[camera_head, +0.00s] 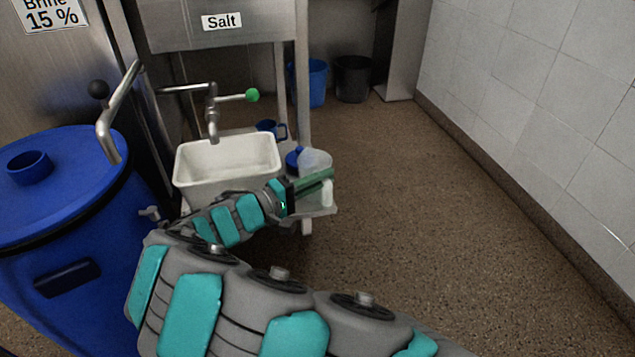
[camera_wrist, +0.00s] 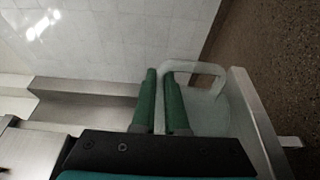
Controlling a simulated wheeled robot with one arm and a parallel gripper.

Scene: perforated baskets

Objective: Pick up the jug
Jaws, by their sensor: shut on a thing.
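The jug (camera_head: 316,158) is pale and translucent and stands at the right front end of the steel stand, partly hidden by my gripper. In the wrist view, its looped handle (camera_wrist: 207,69) and part of its body (camera_wrist: 211,112) show. My gripper (camera_head: 331,179) reaches it from the left in the head view. Its two green fingers, also seen in the wrist view (camera_wrist: 161,78), are shut on the handle, one on each side of it. The jug's base is hard to make out, so I cannot tell whether it touches the shelf.
A white basin (camera_head: 228,178) under a tap with a green knob (camera_head: 252,95) is beside my arm. A blue round item (camera_head: 293,158) and a blue mug (camera_head: 266,126) are close behind my gripper. A blue barrel (camera_head: 70,215) stands left. The floor at right is clear.

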